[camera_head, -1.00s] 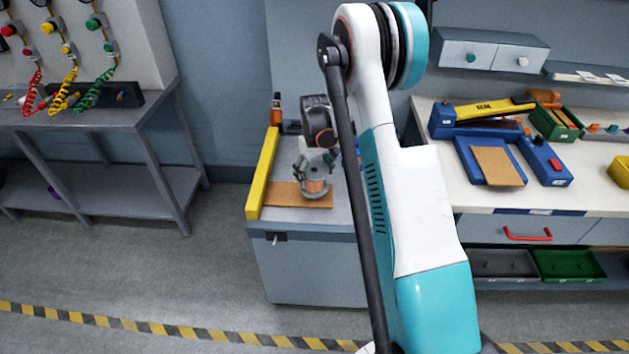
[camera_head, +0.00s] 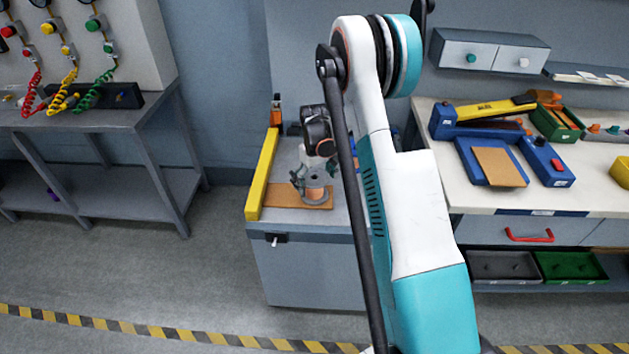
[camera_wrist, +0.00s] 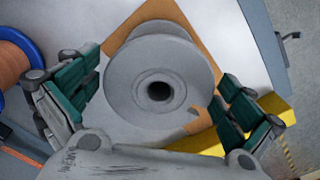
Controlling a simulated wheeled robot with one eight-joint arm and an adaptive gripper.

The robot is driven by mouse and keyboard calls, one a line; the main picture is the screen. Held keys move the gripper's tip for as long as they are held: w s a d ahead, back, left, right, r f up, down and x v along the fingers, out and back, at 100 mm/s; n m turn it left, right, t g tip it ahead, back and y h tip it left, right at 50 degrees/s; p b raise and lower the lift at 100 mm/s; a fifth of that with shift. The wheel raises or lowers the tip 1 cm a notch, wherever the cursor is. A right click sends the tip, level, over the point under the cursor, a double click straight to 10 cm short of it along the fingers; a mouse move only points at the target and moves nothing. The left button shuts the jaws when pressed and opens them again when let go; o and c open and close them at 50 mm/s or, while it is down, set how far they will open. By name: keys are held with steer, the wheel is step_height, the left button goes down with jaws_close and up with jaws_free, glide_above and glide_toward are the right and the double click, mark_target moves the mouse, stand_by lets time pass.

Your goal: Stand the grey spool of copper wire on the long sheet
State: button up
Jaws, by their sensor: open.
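The grey spool (camera_head: 316,192) of copper wire stands upright on a long brown sheet (camera_head: 283,195) on the grey cabinet top. In the wrist view I look down on the spool's round grey flange (camera_wrist: 125,75) and its centre hole; its wire is mostly hidden below. The sheet (camera_wrist: 205,30) shows on both sides of it. My gripper (camera_head: 313,184) is open around the spool, and in the wrist view its green-padded fingers (camera_wrist: 160,85) stand on either side with gaps to the flange.
A blue spool with copper-coloured wire (camera_wrist: 12,65) stands close to my left finger in the wrist view. A yellow rail (camera_head: 262,174) edges the cabinet's left side. The workbench (camera_head: 480,200) at right holds trays and a smaller brown sheet (camera_head: 498,166).

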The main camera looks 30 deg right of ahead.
steer(key=shift+r, duration=0.15)
step_height(320, 180, up, 12)
steer(key=p, duration=0.4)
